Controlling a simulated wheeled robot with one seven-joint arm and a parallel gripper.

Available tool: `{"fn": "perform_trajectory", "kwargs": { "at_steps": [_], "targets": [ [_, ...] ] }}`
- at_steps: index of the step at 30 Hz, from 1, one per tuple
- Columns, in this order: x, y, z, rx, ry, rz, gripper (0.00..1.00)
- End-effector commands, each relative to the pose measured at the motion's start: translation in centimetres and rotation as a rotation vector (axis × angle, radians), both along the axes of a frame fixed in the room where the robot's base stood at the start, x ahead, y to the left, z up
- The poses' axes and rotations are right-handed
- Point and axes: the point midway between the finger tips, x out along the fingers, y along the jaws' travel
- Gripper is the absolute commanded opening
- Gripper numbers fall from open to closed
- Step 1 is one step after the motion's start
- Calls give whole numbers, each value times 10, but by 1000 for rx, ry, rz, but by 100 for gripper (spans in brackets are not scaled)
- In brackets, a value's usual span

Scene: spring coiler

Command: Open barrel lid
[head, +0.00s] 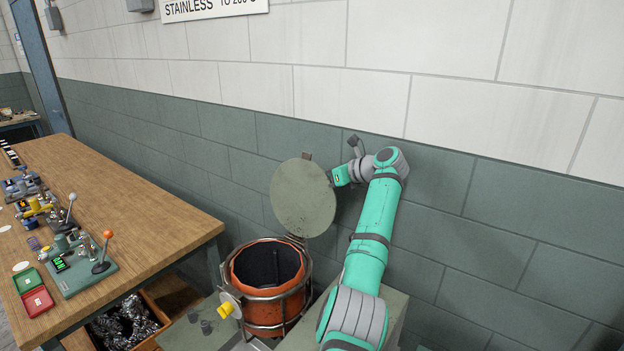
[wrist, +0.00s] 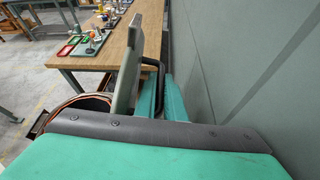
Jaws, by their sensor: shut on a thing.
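The barrel (head: 268,279) is orange with a dark inside and stands in a metal ring frame. Its mouth is uncovered. The round grey-green barrel lid (head: 303,198) stands nearly upright above the back right of the mouth, its flat face toward the head camera. My gripper (head: 335,177) is at the lid's right side, behind its edge. In the wrist view the lid (wrist: 127,75) shows edge-on, with a black handle (wrist: 161,72) on its side. My teal gripper fingers (wrist: 160,97) are shut on this handle. The exact contact is partly hidden.
A wooden workbench (head: 150,215) with levers, small devices and red and green trays stands at left. A crate of metal scrap (head: 125,325) lies below it. A yellow knob (head: 228,306) sits at the barrel's front left. The block wall (head: 480,240) is close behind my arm.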

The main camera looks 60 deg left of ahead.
Motion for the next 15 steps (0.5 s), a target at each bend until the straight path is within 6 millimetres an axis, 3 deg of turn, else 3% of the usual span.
{"fn": "perform_trajectory", "kwargs": {
  "at_steps": [4,5,15],
  "targets": [
    [1,-2,-4,-4,2,0,0],
    [2,-2,-4,-5,1,0,16],
    [1,-3,-6,-10,4,2,17]
  ]
}}
